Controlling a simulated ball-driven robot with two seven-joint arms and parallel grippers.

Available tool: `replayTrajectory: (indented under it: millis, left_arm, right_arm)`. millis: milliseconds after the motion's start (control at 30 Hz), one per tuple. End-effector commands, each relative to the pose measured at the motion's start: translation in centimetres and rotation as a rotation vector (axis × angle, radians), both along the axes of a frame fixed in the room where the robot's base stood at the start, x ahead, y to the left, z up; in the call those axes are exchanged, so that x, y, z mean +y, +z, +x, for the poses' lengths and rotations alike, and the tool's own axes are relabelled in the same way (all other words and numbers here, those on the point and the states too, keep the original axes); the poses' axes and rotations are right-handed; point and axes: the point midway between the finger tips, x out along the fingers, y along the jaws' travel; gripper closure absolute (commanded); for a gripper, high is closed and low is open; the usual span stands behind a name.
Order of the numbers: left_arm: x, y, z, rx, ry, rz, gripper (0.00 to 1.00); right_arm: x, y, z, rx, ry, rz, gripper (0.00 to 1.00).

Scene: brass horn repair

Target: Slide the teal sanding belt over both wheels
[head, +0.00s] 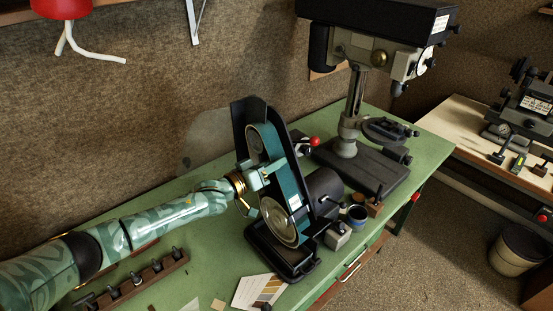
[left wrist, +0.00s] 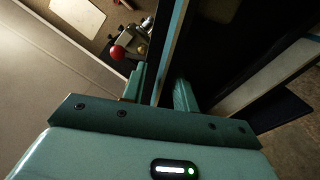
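The teal sanding belt (head: 287,186) is on the black belt sander (head: 243,125) on the green bench. It appears to loop around the upper wheel (head: 255,145) and the lower wheel (head: 278,222); how far it sits across their rims is unclear. My left gripper (head: 260,186) is at the sander's open side, one finger reaching across the belt. In the left wrist view, a thin teal strip of belt (left wrist: 172,50) runs between the two spread fingers of my left gripper (left wrist: 160,90), with gaps visible beside it. My right gripper is out of view.
A lever with a red knob (head: 315,141) stands behind the sander. A drill press (head: 355,160) stands behind right. A wooden rack (head: 135,283) and a sample card (head: 258,291) lie at the front. Small containers (head: 357,215) crowd the sander's right.

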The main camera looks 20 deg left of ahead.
Motion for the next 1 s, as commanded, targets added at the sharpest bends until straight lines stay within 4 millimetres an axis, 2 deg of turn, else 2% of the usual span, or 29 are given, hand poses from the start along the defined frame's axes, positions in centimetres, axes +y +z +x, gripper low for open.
replayTrajectory:
  millis: [633,1000]
  left_arm:
    - [2.4,0.1,-4.0,0.001,0.001,0.002,0.71]
    - [2.7,0.0,-4.6,-0.001,0.000,0.001,0.71]
  right_arm:
    - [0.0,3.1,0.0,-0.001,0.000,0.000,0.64]
    - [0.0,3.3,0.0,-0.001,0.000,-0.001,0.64]
